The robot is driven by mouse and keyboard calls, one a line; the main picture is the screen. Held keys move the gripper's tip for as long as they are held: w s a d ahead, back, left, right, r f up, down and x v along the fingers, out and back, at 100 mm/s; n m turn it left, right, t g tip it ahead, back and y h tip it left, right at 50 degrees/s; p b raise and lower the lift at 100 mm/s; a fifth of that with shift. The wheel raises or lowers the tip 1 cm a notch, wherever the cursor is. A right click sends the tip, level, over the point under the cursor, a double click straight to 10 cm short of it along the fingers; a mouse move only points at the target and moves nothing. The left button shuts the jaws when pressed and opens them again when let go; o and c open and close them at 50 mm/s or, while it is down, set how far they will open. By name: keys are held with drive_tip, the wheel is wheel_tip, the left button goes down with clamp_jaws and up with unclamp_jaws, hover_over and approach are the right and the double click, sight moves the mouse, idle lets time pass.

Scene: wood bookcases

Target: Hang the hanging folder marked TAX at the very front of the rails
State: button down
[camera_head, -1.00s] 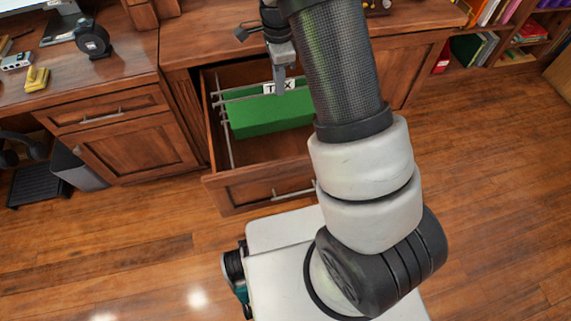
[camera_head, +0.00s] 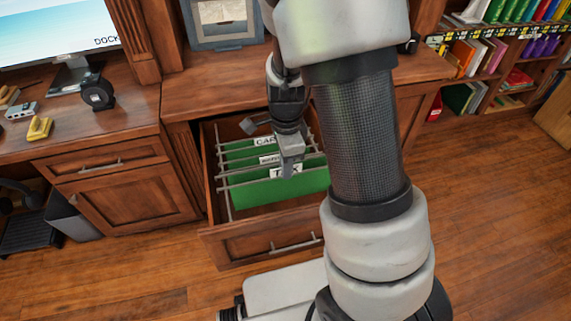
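The green hanging folder marked TAX (camera_head: 252,195) is in the open drawer (camera_head: 262,244). It is the frontmost of the green folders, with its white label facing me. My gripper (camera_head: 290,171) points down at its top edge and covers part of the label. It appears shut on the folder there, though the fingertips are small. Behind it stand a folder with a partly hidden label (camera_head: 269,159) and one whose label begins CA (camera_head: 263,141). A side rail (camera_head: 220,172) shows on the left. My arm hides the drawer's right side.
The drawer's front panel has a grey handle (camera_head: 296,243), with a gap between panel and TAX folder. A grey framed object (camera_head: 222,22) stands on the desk above. Bookshelves (camera_head: 490,60) stand at right.

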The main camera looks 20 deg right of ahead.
sight(286, 189)
drive_tip(key=shift+f+b, duration=3.8)
drive_tip(key=shift+f, duration=1)
drive_tip(key=shift+f+b, duration=0.5)
drive_tip(key=shift+f, duration=2.25)
drive_tip(key=c, duration=1.9)
unclamp_jaws()
wheel_tip(286, 189, up, 17)
drive_tip(key=p, duration=0.6)
drive_tip(key=shift+r+p, duration=0.2)
drive_tip(key=shift+p, duration=0.1)
